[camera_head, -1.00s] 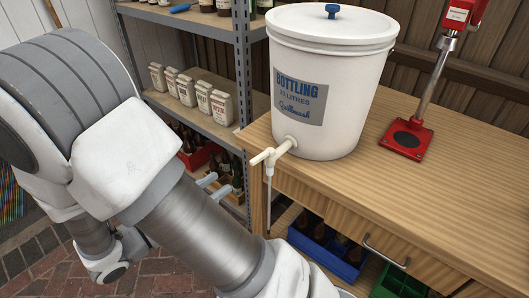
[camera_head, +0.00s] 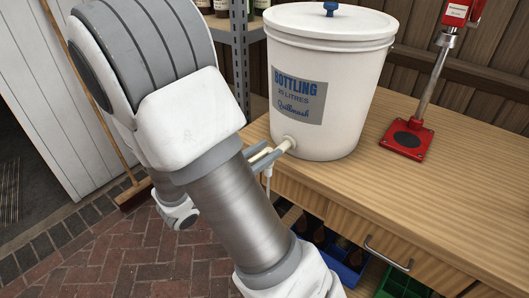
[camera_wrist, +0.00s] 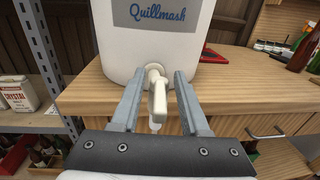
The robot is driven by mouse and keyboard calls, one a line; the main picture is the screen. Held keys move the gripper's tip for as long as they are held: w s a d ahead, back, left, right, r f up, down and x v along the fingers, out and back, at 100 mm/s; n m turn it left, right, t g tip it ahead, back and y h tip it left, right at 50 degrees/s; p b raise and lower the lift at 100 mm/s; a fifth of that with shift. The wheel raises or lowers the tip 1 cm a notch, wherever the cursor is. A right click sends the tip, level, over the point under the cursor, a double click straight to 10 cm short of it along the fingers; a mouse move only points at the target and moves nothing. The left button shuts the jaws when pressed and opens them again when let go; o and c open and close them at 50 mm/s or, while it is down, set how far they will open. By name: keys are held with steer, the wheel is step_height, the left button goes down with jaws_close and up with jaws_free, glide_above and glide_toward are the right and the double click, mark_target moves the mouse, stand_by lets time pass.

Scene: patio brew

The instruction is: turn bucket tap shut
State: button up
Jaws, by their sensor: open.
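The white bottling bucket (camera_head: 325,80) stands upright on the wooden bench, with a blue knob on its lid. Its cream tap (camera_head: 287,144) sticks out low on the front, over the bench edge. In the wrist view the tap handle (camera_wrist: 158,100) points toward me, between the two fingers of my gripper (camera_wrist: 158,78). The fingers stand apart on either side of the handle, with a gap to it on both sides. In the head view my arm hides part of my gripper (camera_head: 262,156) and part of the tap.
A red bottle capper (camera_head: 406,140) stands on the bench (camera_head: 455,190) to the right of the bucket. Below are a blue crate (camera_head: 338,262) of bottles and a green crate (camera_head: 400,284). A metal shelf (camera_wrist: 45,55) stands to the left. A broom (camera_head: 132,190) leans farther left.

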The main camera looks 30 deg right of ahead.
jaws_close()
